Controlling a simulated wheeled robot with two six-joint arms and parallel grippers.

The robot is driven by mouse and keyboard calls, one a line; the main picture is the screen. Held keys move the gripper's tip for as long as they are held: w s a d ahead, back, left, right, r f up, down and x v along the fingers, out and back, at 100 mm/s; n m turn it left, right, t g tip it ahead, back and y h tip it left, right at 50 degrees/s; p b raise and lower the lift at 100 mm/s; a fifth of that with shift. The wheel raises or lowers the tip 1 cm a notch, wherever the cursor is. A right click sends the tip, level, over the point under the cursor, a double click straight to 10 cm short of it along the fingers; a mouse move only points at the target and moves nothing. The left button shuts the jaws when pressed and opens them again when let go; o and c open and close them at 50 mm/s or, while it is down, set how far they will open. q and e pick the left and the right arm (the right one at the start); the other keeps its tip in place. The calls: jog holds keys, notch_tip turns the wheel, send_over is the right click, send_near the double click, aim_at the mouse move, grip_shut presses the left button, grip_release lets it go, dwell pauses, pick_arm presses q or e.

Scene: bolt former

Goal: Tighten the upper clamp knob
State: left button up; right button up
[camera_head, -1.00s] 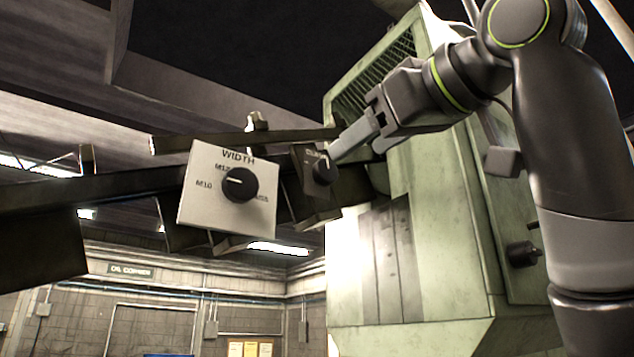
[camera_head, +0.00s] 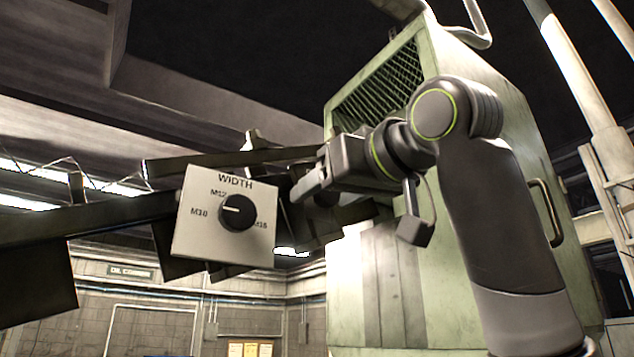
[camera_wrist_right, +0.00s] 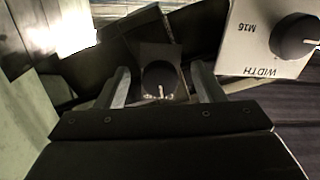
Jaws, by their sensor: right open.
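A dark round knob (camera_wrist_right: 160,77) with a pale pointer line sits on a small dark plate in the right wrist view. It appears between the two fingers of my right gripper (camera_wrist_right: 163,86), which are open on either side of it. I cannot tell whether the fingertips touch it. In the head view my right gripper (camera_head: 308,184) reaches left, just right of the WIDTH panel, and largely hides this small knob. My left gripper is not in view.
A white WIDTH panel (camera_head: 199,236) with a black dial (camera_head: 237,212) stands just left of my right gripper; it also shows in the wrist view (camera_wrist_right: 247,62). Dark rails (camera_head: 110,213) run left. A green machine housing (camera_head: 480,130) stands behind my right arm.

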jog(key=shift+w+m, duration=0.1)
jog(key=shift+m, duration=0.6)
jog(key=shift+s+m, duration=0.2)
jog(key=shift+m, duration=0.9)
jog(key=shift+s+d+m+b, duration=0.25)
jog(key=shift+m+b, duration=0.4)
jog(key=shift+m, duration=0.75)
jog(key=shift+w+a+m, duration=0.2)
jog(key=shift+w+m, duration=0.05)
jog(key=shift+m, duration=0.35)
jog(key=shift+s+d, duration=0.1)
